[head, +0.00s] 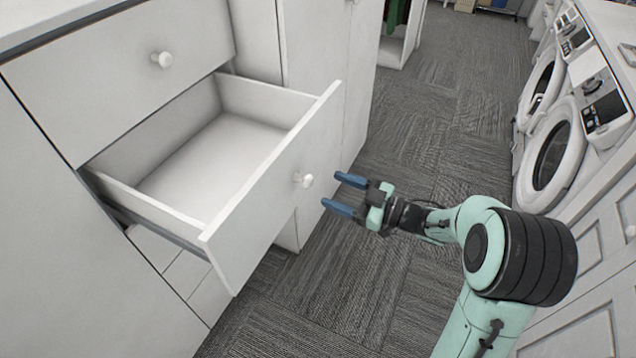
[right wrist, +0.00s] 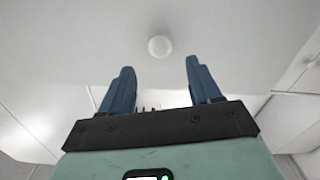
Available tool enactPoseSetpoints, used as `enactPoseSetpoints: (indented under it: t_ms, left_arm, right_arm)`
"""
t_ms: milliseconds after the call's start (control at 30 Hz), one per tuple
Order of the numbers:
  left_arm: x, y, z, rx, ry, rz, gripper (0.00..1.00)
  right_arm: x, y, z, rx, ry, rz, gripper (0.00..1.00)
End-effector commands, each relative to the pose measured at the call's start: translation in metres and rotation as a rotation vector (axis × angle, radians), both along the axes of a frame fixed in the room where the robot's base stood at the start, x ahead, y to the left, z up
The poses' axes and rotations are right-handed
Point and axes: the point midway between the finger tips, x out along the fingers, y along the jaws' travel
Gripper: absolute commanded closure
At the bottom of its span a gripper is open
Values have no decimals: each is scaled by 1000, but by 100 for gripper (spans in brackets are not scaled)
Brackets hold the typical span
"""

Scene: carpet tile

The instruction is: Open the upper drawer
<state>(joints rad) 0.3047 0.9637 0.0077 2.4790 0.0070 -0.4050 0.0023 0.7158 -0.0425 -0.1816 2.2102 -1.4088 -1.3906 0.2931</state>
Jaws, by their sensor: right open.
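A white drawer (head: 270,205) stands pulled far out of the white cabinet in the head view, and its inside looks empty. Its round white knob (head: 303,180) is on the front face. Above it, another drawer front (head: 120,70) is shut, with a round knob (head: 162,59). My right gripper (head: 338,192) is open, its blue fingers pointing at the open drawer's front, just off the knob. In the right wrist view a white knob (right wrist: 159,46) shows beyond and between the fingertips (right wrist: 158,66), apart from them. My left gripper is not in view.
Grey carpet floor (head: 420,130) lies clear between the cabinet and the white front-loading machines (head: 555,150) on the right. Tall white cabinet doors (head: 318,45) stand behind the open drawer. An open shelf unit (head: 395,45) is farther back.

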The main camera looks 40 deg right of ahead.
Motion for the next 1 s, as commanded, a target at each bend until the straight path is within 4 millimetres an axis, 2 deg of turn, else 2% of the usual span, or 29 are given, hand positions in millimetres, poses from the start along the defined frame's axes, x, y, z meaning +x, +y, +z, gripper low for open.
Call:
enactPoseSetpoints:
  t_ms: [100,333,1000]
  left_arm:
    - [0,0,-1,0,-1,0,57]
    - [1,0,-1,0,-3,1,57]
    - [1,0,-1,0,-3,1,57]
  right_arm:
    - [-23,-10,0,-1,0,-3,37]
    - [-48,-20,0,-1,-3,1,37]
    - [-51,-21,0,1,-2,1,37]
